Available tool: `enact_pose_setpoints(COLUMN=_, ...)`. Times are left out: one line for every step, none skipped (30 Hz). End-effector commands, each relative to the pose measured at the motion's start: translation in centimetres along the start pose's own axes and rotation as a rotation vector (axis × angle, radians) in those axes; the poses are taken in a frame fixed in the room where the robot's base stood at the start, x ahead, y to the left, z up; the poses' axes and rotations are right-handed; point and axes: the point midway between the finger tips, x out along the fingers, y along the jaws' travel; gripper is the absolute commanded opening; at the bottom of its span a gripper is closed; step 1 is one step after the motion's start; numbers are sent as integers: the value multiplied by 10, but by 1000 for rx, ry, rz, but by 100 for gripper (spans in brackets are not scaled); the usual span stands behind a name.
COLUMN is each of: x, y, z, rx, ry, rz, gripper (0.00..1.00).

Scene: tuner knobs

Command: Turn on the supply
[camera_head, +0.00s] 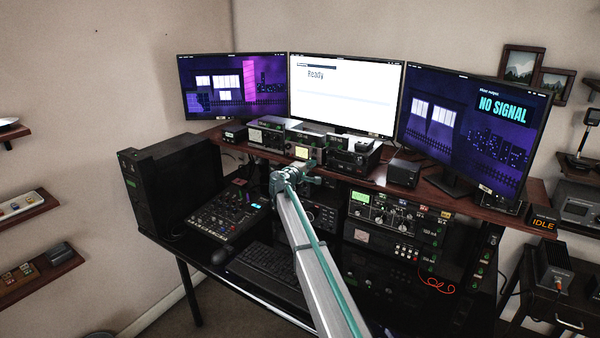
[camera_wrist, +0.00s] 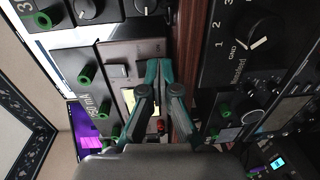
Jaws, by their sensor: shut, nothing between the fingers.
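My gripper (camera_head: 306,172) is in front of the equipment shelf in the head view. In the wrist view its teal fingers (camera_wrist: 166,66) are together and empty. The tips are close to a grey-brown unit (camera_wrist: 118,52) with a small switch (camera_wrist: 118,71), a dark knob (camera_wrist: 148,46), a lit yellow display (camera_wrist: 128,99) and a red part (camera_wrist: 160,126). The fingers cover part of this unit, and I cannot tell whether they touch it. No label marks it legibly as the supply. The yellow display also shows in the head view (camera_head: 302,153).
Beside the unit are panels with green sockets (camera_wrist: 86,74) and a black panel (camera_wrist: 245,50) with a pointer dial. The wooden shelf edge (camera_wrist: 186,60) runs close by the fingers. Monitors (camera_head: 345,90) stand behind. A mixer (camera_head: 228,210) and keyboard (camera_head: 265,265) lie below.

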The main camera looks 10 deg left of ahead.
Motion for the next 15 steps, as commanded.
enact_pose_setpoints(x=-1, y=1, z=-2, rx=0, ry=3, rz=-1, gripper=0)
enact_pose_setpoints(x=-1, y=1, z=-3, rx=0, ry=3, rz=-2, gripper=0)
enact_pose_setpoints(x=-1, y=1, z=-3, rx=0, ry=3, rz=-2, gripper=0)
enact_pose_setpoints(x=-1, y=1, z=-3, rx=0, ry=3, rz=-2, gripper=0)
enact_pose_setpoints(x=-1, y=1, z=-3, rx=0, ry=3, rz=-2, gripper=0)
enact_pose_setpoints(x=-2, y=1, z=-2, rx=0, ry=3, rz=-2, gripper=0)
enact_pose_setpoints(x=-2, y=0, z=-2, rx=0, ry=3, rz=-2, gripper=0)
enact_pose_setpoints(x=-3, y=0, z=-2, rx=0, ry=3, rz=-2, gripper=0)
enact_pose_setpoints(x=-5, y=-1, z=-2, rx=0, ry=3, rz=-2, gripper=0)
enact_pose_setpoints(x=-7, y=-2, z=-2, rx=0, ry=3, rz=-2, gripper=0)
enact_pose_setpoints(x=-9, y=-3, z=-1, rx=0, ry=2, rz=-2, gripper=0)
enact_pose_setpoints(x=-13, y=-4, z=0, rx=0, ry=2, rz=-2, gripper=0)
enact_pose_setpoints(x=-16, y=-6, z=0, rx=0, ry=2, rz=-2, gripper=0)
enact_pose_setpoints(x=-20, y=-7, z=1, rx=0, ry=1, rz=-2, gripper=0)
enact_pose_setpoints(x=-26, y=-9, z=2, rx=0, ry=1, rz=-2, gripper=0)
